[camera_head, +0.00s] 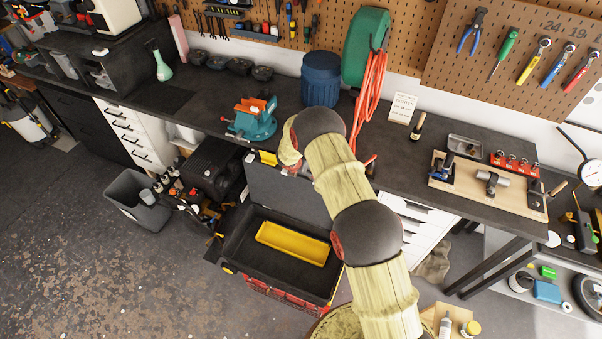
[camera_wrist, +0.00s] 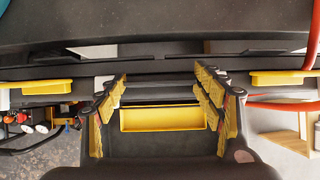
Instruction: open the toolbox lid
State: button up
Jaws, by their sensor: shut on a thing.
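The toolbox (camera_head: 285,296) stands on the floor in front of the bench, red with a black interior. Its dark lid (camera_head: 283,193) is swung up and stands open, leaning toward the bench. A yellow tray (camera_head: 292,243) lies inside the box; it also shows between my fingers in the wrist view (camera_wrist: 160,118). My gripper (camera_wrist: 163,80) is at the lid's upper edge, between two yellow latches (camera_wrist: 42,87). Its yellow-padded fingers are apart, closed on part of the lid. My arm hides most of this contact in the head view.
The workbench (camera_head: 330,130) runs close behind the lid, with a teal vise (camera_head: 252,120) and a blue bin (camera_head: 321,80) on it. A grey waste bin (camera_head: 140,200) stands at the left. White drawers (camera_head: 425,225) are at the right. The floor at front left is open.

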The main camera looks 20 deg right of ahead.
jog(key=shift+w+r, duration=0.2)
jog(key=o, duration=1.7)
jog(key=shift+s+f, duration=0.1)
jog(key=shift+s, duration=0.05)
jog(key=v, duration=1.2)
